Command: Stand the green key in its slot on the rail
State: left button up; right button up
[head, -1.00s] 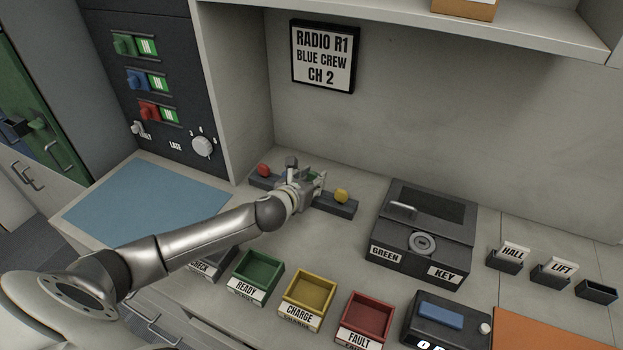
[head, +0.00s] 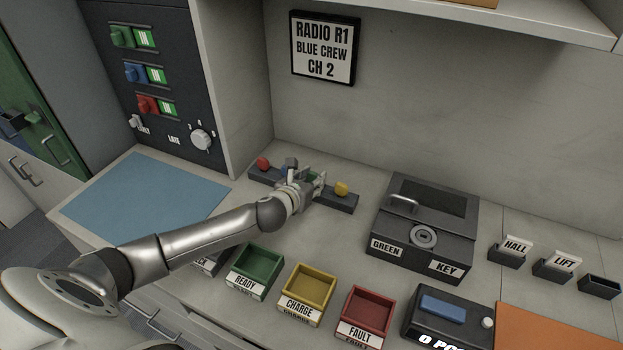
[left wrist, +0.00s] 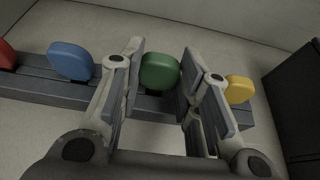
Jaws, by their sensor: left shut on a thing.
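The green key (left wrist: 160,71) is upright at the rail (left wrist: 42,84) in the left wrist view, between the blue key (left wrist: 71,60) and the yellow key (left wrist: 239,89). My left gripper (left wrist: 163,62) is shut on the green key, with one finger on each side of it. The key's lower end meets the rail's line, but I cannot tell whether it is fully seated. In the head view my left gripper (head: 306,186) is over the middle of the rail (head: 338,203) and hides most of the green key. My right gripper is not in view.
The red key (head: 262,163) stands at the rail's left end. A dark box (head: 422,240) labelled GREEN KEY is to the right. Green (head: 256,271), yellow (head: 308,293) and red (head: 365,316) trays line the front. The blue mat (head: 147,200) is bare.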

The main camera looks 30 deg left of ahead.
pick_arm(q)
jog(key=shift+f, duration=0.35)
jog(key=o, duration=1)
jog(key=shift+o, duration=0.2)
jog(key=shift+s, duration=0.1)
jog(key=v, duration=1.2)
